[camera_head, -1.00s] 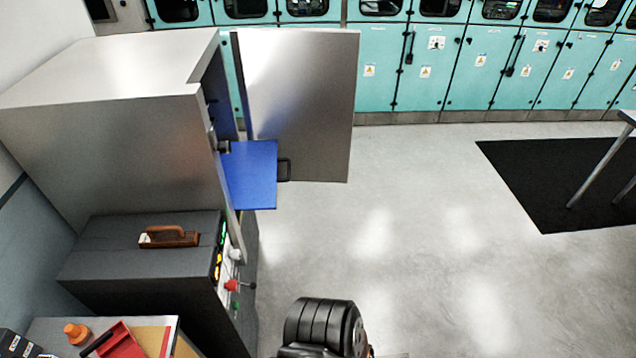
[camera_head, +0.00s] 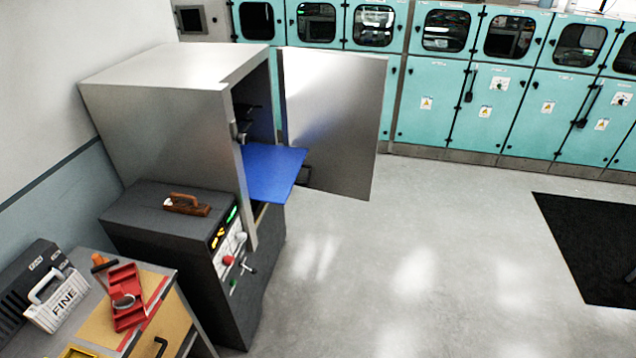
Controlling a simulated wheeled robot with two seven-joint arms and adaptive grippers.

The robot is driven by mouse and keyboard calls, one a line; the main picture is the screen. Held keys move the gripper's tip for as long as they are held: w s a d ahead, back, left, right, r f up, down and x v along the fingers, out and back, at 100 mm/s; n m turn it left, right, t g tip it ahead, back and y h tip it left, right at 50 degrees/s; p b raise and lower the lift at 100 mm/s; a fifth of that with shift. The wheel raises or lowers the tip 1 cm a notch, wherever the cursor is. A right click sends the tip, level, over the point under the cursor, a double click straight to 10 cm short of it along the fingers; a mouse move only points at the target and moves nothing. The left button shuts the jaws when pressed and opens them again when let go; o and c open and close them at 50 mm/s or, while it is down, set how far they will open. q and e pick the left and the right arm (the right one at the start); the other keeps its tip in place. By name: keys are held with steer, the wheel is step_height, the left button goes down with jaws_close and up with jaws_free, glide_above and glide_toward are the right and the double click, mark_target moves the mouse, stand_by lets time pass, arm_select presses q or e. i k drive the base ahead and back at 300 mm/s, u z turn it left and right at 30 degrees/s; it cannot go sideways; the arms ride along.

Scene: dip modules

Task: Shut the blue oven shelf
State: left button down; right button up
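The blue oven shelf (camera_head: 272,174) sticks out of the open front of the grey metal oven (camera_head: 165,115). It is a flat blue panel, pulled out level. The oven's door (camera_head: 335,110) stands wide open behind the shelf, with a dark handle (camera_head: 306,176) partly hidden by it. The oven's inside is dark and only partly seen. Neither of my grippers shows in the head view now.
The oven sits on a dark grey unit (camera_head: 150,210) with knobs and lit buttons. A workbench (camera_head: 182,318) with a red tray (camera_head: 127,312) stands at the lower left. Teal cabinets (camera_head: 430,105) line the back.

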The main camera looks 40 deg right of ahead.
mark_target(272, 172)
steer(key=z, duration=0.8)
steer(key=i, duration=0.8)
steer(key=z, duration=0.3)
steer(key=k, duration=0.5)
steer(key=u, duration=0.05)
